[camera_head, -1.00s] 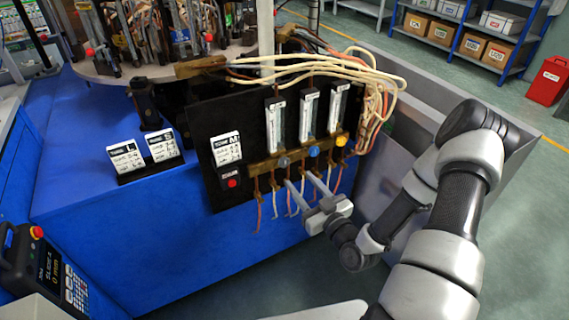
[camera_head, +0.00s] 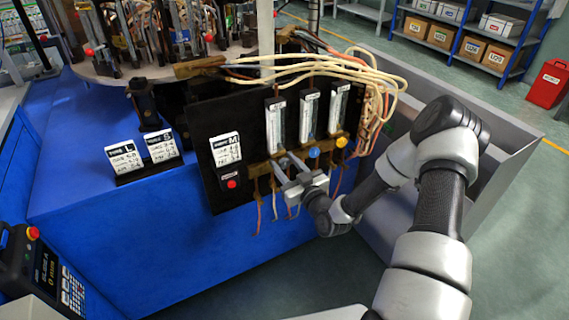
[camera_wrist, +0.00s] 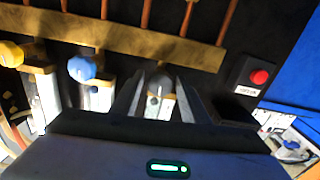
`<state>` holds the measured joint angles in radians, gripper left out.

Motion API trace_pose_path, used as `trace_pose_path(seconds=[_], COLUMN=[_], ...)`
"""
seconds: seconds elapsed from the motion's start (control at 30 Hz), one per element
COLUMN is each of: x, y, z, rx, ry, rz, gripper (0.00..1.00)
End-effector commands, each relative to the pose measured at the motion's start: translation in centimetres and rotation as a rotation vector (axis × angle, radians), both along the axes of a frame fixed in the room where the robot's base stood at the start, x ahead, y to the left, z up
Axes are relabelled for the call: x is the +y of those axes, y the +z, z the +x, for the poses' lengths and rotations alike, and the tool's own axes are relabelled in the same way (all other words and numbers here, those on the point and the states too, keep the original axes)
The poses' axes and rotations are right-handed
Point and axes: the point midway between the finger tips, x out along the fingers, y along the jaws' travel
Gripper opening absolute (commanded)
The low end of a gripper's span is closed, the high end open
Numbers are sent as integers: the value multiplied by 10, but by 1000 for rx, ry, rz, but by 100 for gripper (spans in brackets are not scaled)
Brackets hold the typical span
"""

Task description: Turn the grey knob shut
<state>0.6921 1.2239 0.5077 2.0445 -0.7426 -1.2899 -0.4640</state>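The grey knob (camera_wrist: 153,99) is the leftmost of three knobs on the brass bar (camera_head: 262,171) in the head view, below the left glass tube. In the wrist view it shows between the two fingers of my gripper (camera_wrist: 157,93), with dark space on both sides. My gripper (camera_head: 287,161) is open, with its fingers pointing at the panel around the grey knob. The fingers partly hide the knob in the head view, and I cannot tell whether they touch it.
The blue knob (camera_head: 314,152) is close beside my gripper, with the yellow knob (camera_head: 341,142) farther right. A red button (camera_head: 232,184) sits left on the black panel (camera_head: 205,125). Copper tubes hang below the bar. Pale hoses (camera_head: 330,65) loop above.

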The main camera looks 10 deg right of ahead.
Motion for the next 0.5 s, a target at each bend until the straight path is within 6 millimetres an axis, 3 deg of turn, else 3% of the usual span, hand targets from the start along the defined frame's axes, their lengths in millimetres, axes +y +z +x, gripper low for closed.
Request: trace_pose_path(seconds=[0.03,0.2,0.5], x=[0,0,0], y=[0,0,0], z=[0,0,0], rx=[0,0,26], ry=[0,0,0], rz=[0,0,81], gripper=[32,6,6])
